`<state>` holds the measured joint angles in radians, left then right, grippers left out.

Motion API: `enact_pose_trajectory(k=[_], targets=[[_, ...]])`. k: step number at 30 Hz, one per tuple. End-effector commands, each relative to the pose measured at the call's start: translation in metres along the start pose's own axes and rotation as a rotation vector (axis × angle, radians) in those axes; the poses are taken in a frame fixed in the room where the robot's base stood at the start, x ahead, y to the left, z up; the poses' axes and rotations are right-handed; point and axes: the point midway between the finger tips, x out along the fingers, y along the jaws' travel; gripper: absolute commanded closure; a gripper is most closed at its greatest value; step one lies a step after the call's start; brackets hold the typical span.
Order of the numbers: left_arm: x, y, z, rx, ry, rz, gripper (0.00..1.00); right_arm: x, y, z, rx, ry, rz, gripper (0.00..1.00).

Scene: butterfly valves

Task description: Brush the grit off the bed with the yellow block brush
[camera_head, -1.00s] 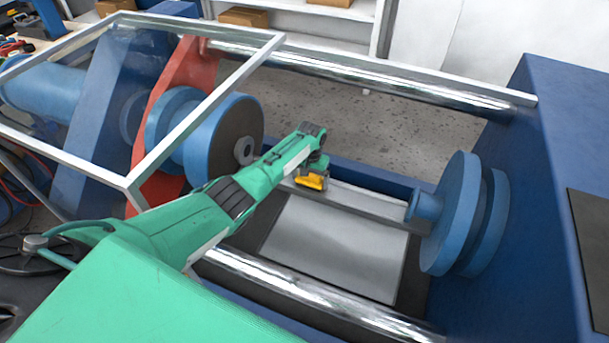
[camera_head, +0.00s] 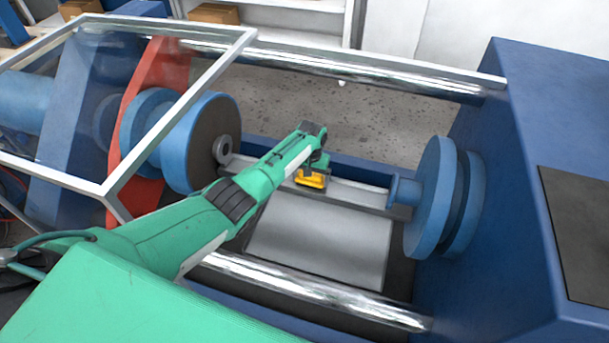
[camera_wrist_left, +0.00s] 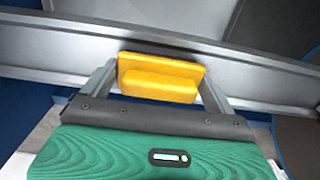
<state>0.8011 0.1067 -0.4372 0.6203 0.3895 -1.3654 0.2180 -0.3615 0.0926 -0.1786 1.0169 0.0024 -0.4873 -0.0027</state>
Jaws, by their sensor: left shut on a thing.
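My left gripper (camera_head: 312,170) reaches in over the middle of the machine and is shut on the yellow block brush (camera_head: 311,180). In the left wrist view the brush (camera_wrist_left: 160,77) sits between the two grey fingers, in front of a grey rail. The bed (camera_head: 320,240) is a grey plate between the two bars; the brush is over its far edge near the rail. I cannot tell whether the brush touches the surface. I can make out no grit on the bed. My right gripper is not in view.
A blue flanged disc (camera_head: 432,198) stands at the right, with another blue disc (camera_head: 203,142) at the left. Polished bars run along the far side (camera_head: 360,72) and near side (camera_head: 310,290). A framed clear guard (camera_head: 150,190) covers the left part.

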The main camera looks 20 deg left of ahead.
Motion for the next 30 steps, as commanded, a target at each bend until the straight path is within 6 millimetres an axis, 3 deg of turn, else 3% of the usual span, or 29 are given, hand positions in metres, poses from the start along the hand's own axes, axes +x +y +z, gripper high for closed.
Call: enact_pose_trajectory(k=[15,30], targets=[[0.0,0.034,0.0,0.0,0.0,0.0,0.28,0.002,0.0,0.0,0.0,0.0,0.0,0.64],[-0.001,0.03,0.0,-0.001,-0.001,-0.001,0.28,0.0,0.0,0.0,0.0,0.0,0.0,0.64]])
